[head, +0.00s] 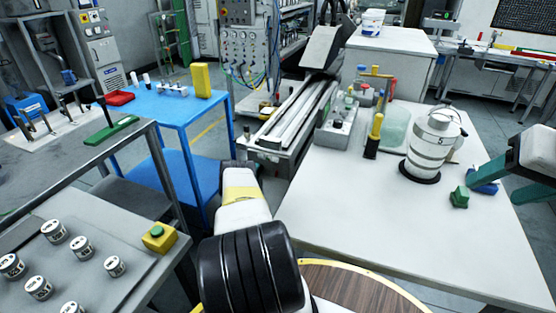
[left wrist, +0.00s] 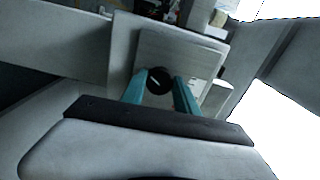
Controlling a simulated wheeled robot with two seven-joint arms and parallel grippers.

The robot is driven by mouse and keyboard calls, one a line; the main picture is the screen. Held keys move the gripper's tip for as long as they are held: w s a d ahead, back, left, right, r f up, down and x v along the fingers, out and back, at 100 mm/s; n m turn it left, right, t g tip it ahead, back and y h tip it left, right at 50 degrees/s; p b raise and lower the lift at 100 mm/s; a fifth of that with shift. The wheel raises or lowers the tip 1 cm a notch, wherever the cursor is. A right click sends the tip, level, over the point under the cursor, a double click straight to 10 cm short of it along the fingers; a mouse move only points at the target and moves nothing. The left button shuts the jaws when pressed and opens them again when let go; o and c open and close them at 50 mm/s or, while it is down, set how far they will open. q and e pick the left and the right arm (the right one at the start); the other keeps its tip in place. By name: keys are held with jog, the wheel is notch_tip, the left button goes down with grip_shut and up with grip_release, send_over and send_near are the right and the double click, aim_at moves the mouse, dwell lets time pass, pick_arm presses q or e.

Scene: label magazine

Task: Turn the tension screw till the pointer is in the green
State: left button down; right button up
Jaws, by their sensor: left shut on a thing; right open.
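In the left wrist view, a round black knob with a white line (left wrist: 158,80), seemingly the tension screw, sits in front of a grey plate (left wrist: 180,52). The teal fingers of my left gripper (left wrist: 160,90) are on either side of it, shut on it. In the head view my left arm reaches forward from the bottom middle; its fingers and the knob cannot be made out there. No pointer or green zone can be made out; a pale panel (left wrist: 205,92) right of the knob is partly hidden by a finger. My right gripper (head: 504,184) is open at the right.
A white table (head: 400,225) at the right bears a striped canister (head: 433,145), a green block (head: 459,198) and a blue block (head: 487,187) near my right gripper. A blue table (head: 185,108) and a grey bench with several small jars (head: 80,247) stand at the left.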

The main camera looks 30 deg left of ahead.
pick_arm(q)
jog(key=shift+f+n, duration=0.2)
jog(key=shift+n, duration=3.5)
jog(key=c, duration=0.9)
grip_release()
jog(key=shift+c, duration=0.2)
jog(key=s, duration=0.7)
jog(key=shift+s+d, duration=0.4)
jog(key=shift+d, duration=0.05)
